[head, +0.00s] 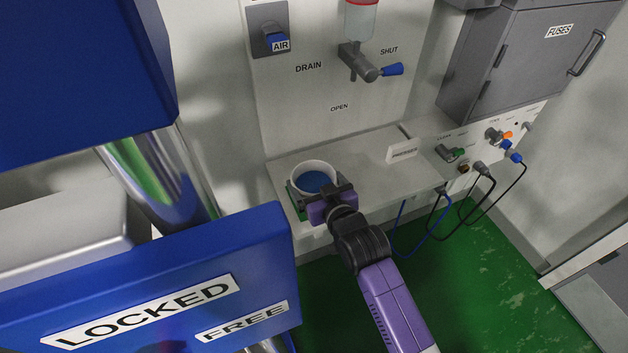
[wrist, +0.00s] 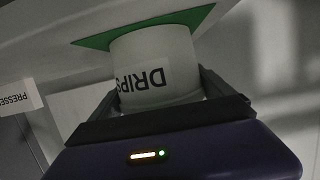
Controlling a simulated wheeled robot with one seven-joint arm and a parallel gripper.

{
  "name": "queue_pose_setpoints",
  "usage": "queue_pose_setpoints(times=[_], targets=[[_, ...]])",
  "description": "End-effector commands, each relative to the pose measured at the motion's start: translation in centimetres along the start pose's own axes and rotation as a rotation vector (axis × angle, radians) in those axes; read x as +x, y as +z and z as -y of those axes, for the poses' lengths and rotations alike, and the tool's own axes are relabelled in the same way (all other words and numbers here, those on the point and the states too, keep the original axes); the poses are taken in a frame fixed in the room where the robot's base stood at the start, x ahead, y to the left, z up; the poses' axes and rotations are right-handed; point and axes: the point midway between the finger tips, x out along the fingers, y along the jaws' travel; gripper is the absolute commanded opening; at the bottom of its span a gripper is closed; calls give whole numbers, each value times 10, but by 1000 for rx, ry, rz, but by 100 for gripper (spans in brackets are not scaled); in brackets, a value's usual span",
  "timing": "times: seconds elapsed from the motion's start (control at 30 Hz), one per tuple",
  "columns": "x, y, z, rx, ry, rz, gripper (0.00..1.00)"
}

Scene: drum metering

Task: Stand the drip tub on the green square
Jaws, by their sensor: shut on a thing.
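The drip tub (head: 313,171) is a white round tub with blue inside, at the left end of the grey shelf. Part of the square is hidden by the tub and gripper.
The grey shelf (head: 365,150) is clear right of the tub up to a small labelled sign (head: 402,151). Above hang a drain valve with blue handle (head: 392,69) and an air switch (head: 276,41). A blue panel marked "LOCKED" (head: 150,290) fills the near left. Cables hang at right.

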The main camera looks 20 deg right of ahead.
Motion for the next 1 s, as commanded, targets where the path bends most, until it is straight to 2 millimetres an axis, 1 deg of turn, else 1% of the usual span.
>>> queue_pose_setpoints(times=[0.13,0.27,0.3,0.33,0.67,0.77,0.87,1.0], targets=[[0,-2,0,0,0,-2,32],[1,2,0,0,0,-2,32],[1,2,0,0,0,0,97],[1,2,0,0,0,0,100],[-2,-2,0,0,0,0,100],[-14,0,0,0,0,0,100],[-33,0,0,1,0,1,100],[-63,1,0,1,0,2,100]])
